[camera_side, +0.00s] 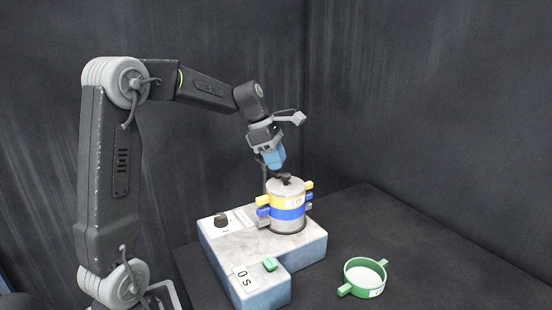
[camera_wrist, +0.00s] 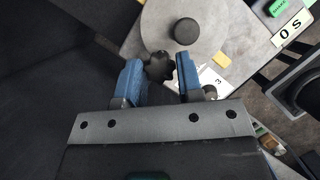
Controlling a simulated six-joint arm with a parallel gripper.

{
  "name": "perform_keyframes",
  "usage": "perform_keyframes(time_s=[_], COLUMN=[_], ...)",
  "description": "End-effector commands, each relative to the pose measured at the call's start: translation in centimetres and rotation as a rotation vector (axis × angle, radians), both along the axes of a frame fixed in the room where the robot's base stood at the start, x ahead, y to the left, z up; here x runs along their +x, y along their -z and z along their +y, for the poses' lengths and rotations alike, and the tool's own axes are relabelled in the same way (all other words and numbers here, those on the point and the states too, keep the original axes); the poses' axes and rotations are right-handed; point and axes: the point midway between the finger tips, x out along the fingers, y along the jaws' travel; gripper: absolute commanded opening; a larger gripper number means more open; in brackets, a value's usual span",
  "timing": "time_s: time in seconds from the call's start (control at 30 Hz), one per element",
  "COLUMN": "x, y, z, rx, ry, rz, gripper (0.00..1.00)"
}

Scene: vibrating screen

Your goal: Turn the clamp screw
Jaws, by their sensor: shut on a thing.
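The clamp screw shows as a black star-shaped knob (camera_wrist: 160,66) between my blue fingertips in the wrist view. In the side view, dark knob parts (camera_side: 284,179) show on top of the sieve stack, just under my gripper (camera_side: 275,165). My gripper (camera_wrist: 160,72) is shut on the star knob, one finger on each side, pointing down from above. The stack has a grey lid (camera_wrist: 158,25), a yellow ring (camera_side: 277,201) and a blue ring (camera_side: 289,214), with small side handles. A round black knob (camera_wrist: 186,31) shows over the lid. The screw's shaft is hidden.
The stack stands on a grey and blue shaker base (camera_side: 225,250) with a black dial (camera_side: 221,220), a green button (camera_side: 269,264) and a "0 s" display (camera_side: 245,279). A green ring with handles (camera_side: 348,277) lies apart on the dark table at right. Dark walls stand behind.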

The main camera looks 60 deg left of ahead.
Motion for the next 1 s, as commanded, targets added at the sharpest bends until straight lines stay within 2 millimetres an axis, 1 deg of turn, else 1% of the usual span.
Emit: perform_keyframes(time_s=[0.03, 0.2, 0.4, 0.57, 0.77, 1.0], x=[0.0, 0.0, 0.01, 0.04, 0.12, 0.24], y=[-0.02, -0.03, -0.03, 0.0, -0.01, 0.0], z=[0.01, 0.02, 0.05, 0.07, 0.12, 0.17], rx=[0.001, 0.001, 0.0, 0.001, -0.001, -0.001], ry=[0.0, 0.0, 0.012, 0.062, 0.191, 0.413], rz=[-0.001, -0.001, 0.0, -0.001, -0.001, -0.001], gripper=[0.26, 0.1, 0.1, 0.1, 0.1, 0.1])
